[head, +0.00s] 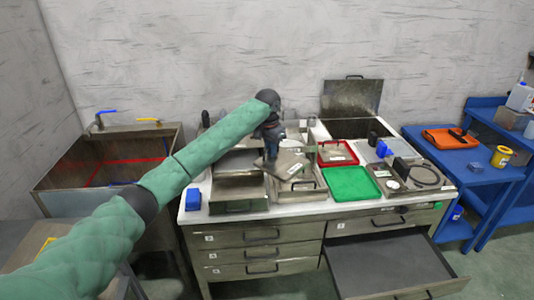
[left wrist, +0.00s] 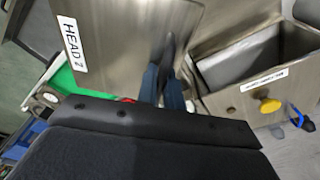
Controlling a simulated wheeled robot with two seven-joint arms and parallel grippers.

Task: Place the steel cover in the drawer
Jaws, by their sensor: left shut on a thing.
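My left gripper (head: 270,152) hangs over the middle of the counter, fingers pointing down. It is shut on a steel cover (head: 268,167), a flat plate that looks tilted just below the fingers. In the left wrist view the fingers (left wrist: 166,62) meet a steel plate (left wrist: 125,25) with a white "HEAD" label. Exactly how the fingers grip it is hard to see. An open drawer (head: 385,260) with a dark, empty floor sticks out at the lower right of the counter. My right gripper is not in view.
A steel bin (head: 239,192), a handled steel box (head: 300,188), a red tray (head: 337,153) and a green tray (head: 350,184) crowd the counter. An open steel lid (head: 352,97) stands behind. A sink (head: 105,160) is left, a blue bench (head: 465,160) right.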

